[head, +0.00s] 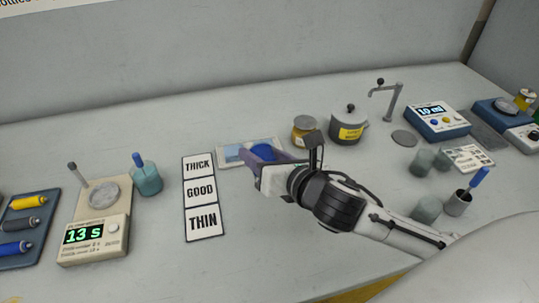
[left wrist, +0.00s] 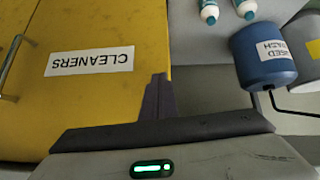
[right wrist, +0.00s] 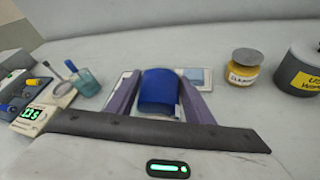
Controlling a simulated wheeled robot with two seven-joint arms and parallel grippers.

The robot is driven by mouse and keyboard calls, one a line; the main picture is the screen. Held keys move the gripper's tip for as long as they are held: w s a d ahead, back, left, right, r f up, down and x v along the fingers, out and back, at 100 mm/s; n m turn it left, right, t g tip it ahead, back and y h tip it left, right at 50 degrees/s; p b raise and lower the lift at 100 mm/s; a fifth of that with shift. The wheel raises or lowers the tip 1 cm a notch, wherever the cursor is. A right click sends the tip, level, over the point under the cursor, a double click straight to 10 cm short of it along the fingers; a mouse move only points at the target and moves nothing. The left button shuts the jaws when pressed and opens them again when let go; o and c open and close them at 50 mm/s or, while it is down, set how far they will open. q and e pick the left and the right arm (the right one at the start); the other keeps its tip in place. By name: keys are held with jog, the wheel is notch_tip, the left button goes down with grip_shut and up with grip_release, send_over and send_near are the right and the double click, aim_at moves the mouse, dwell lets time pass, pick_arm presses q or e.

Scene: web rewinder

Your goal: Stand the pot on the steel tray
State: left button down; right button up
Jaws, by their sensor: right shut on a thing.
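My right gripper (head: 268,158) is shut on a blue cylinder, taken to be the pot (right wrist: 158,92). In the right wrist view the pot sits between the two purple fingers. In the head view the pot (head: 263,151) is partly hidden by the gripper. Behind it lies a flat, pale-edged rectangular plate (head: 231,156), mostly covered; I cannot tell whether this is the steel tray. It also shows in the right wrist view (right wrist: 206,76). My left gripper (left wrist: 157,98) shows only in its own wrist view, fingers together and empty, near a yellow cabinet.
A THICK/GOOD/THIN card (head: 201,194) lies left of the gripper. A timer device (head: 95,228) and a teal bottle (head: 147,178) stand left. The front middle is clear.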

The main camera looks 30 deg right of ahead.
jog(key=w+d+r+b, duration=0.1)
jog(key=w+d, duration=0.4)
jog(key=w, duration=0.1)
jog(key=shift+m+h, duration=0.4)
jog(key=f, duration=0.2)
jog(key=f+b, duration=0.1)
jog(key=f, duration=0.2)
jog(key=shift+s+d, duration=0.1)
jog(key=shift+d, duration=0.1)
notch_tip(320, 180, down, 4)
jog(key=shift+f+b, duration=0.2)
jog(key=shift+b, duration=0.4)
jog(key=o, duration=0.9)
jog(key=shift+f, duration=0.15)
jog(key=shift+o, duration=0.3)
